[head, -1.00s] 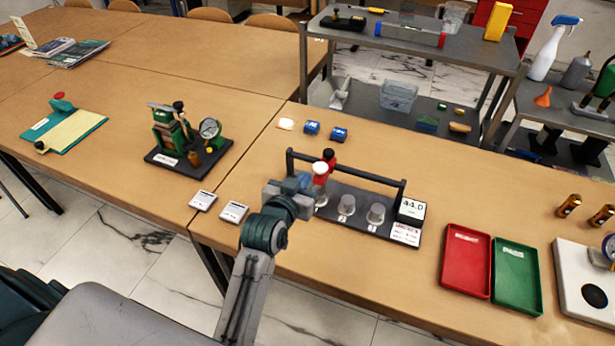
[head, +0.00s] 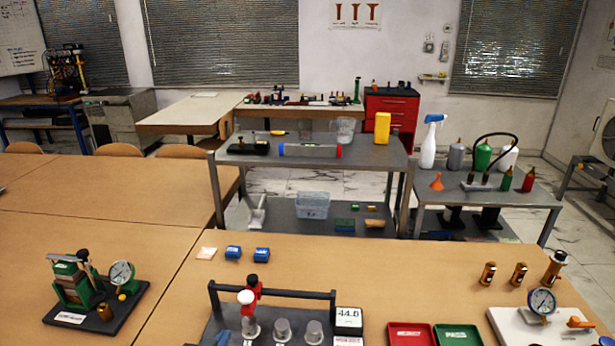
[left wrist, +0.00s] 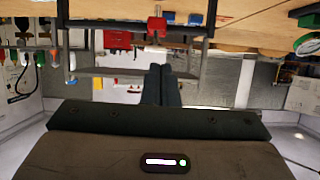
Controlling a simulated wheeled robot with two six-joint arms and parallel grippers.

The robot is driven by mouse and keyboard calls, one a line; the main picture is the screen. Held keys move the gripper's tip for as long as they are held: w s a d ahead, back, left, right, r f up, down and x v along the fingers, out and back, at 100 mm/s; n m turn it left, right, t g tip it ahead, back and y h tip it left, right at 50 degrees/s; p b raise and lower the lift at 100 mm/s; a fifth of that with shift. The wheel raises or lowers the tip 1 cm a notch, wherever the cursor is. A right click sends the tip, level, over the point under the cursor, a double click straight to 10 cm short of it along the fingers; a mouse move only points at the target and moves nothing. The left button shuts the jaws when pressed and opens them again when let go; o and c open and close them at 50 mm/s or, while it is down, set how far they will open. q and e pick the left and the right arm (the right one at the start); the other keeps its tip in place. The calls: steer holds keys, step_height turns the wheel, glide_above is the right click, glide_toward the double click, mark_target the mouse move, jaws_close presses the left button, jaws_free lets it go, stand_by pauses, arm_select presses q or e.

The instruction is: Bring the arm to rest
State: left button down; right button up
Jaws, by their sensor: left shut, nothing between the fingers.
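My left gripper shows in the left wrist view (left wrist: 162,70), its two dark fingers together and nothing between them. In the head view at most a small bluish tip shows at the bottom edge, and my left arm is otherwise out of the picture. The rack (head: 328,294) with the dark handle bar stands on the near table, holding clear and metal cylinders and a red-and-white piece. I see nothing hanging from the gripper. My right gripper is in neither view.
A green gauge rig (head: 75,285) stands at the left. A red tray (head: 410,336) and a green tray (head: 458,336) lie at the front right. A white board with a gauge (head: 515,325) is further right. The wooden table (head: 400,265) is clear behind the trays.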

arm_select(q)
steer(key=s+a+f+g, duration=0.2)
steer(key=s+f+g, duration=0.1)
steer(key=s, duration=0.5)
steer(key=s+a+f+g+y, duration=0.1)
steer(key=s+a+f+g, duration=0.15)
steer(key=s, duration=0.65)
steer(key=s+a+f+g, duration=0.2)
steer(key=s+f+g, duration=0.15)
steer(key=s, duration=0.45)
step_height(320, 180, down, 32)
steer(key=s+a+g, duration=0.2)
steer(key=a, duration=0.1)
steer(key=s+f+g, duration=0.1)
steer(key=s+f, duration=1.6)
steer(key=shift+s+a, duration=0.25)
steer(key=shift+a, duration=0.05)
steer(key=shift+f, duration=0.1)
